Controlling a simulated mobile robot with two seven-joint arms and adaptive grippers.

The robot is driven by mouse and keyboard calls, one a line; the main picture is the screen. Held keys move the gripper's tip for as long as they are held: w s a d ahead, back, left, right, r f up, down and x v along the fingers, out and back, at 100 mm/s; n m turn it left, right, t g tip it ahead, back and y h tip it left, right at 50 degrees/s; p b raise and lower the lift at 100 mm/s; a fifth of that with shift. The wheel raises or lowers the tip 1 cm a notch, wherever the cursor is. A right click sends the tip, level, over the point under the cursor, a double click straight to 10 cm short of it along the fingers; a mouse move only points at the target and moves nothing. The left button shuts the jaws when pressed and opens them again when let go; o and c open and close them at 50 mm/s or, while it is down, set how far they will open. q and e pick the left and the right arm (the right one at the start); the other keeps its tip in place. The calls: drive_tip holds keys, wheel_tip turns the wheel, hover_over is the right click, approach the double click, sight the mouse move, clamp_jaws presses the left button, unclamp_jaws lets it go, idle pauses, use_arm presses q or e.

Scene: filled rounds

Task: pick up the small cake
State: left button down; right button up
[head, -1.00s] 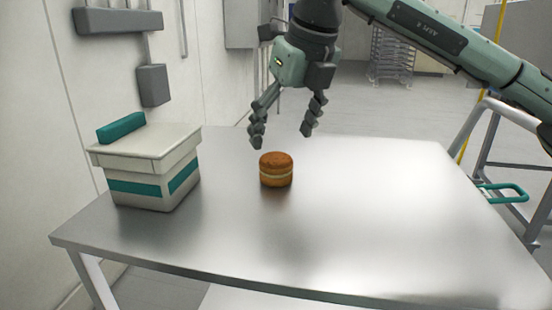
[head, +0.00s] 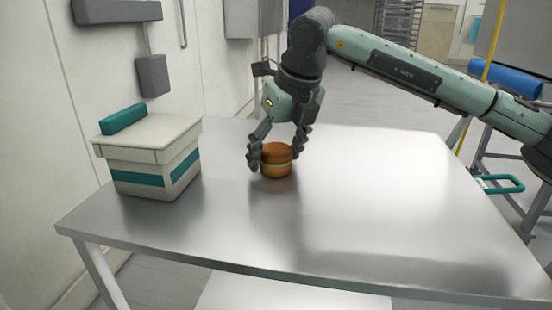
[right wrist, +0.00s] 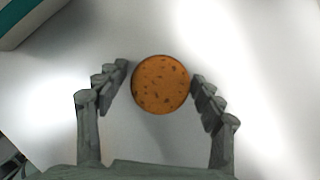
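In the right wrist view the cake (right wrist: 160,84) shows from above, between the fingertips of the open gripper (right wrist: 159,78). Gaps show between the cake and the fingers there, narrower on the right. My left gripper is not in view.
The steel table (head: 370,215) is clear to the right and in front of the cake. A white box with teal bands and a teal handle (head: 150,158) stands at the left, by the wall. It leaves free room between itself and the gripper.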

drive_tip(key=c, duration=0.5)
drive_tip(key=shift+r, duration=0.1)
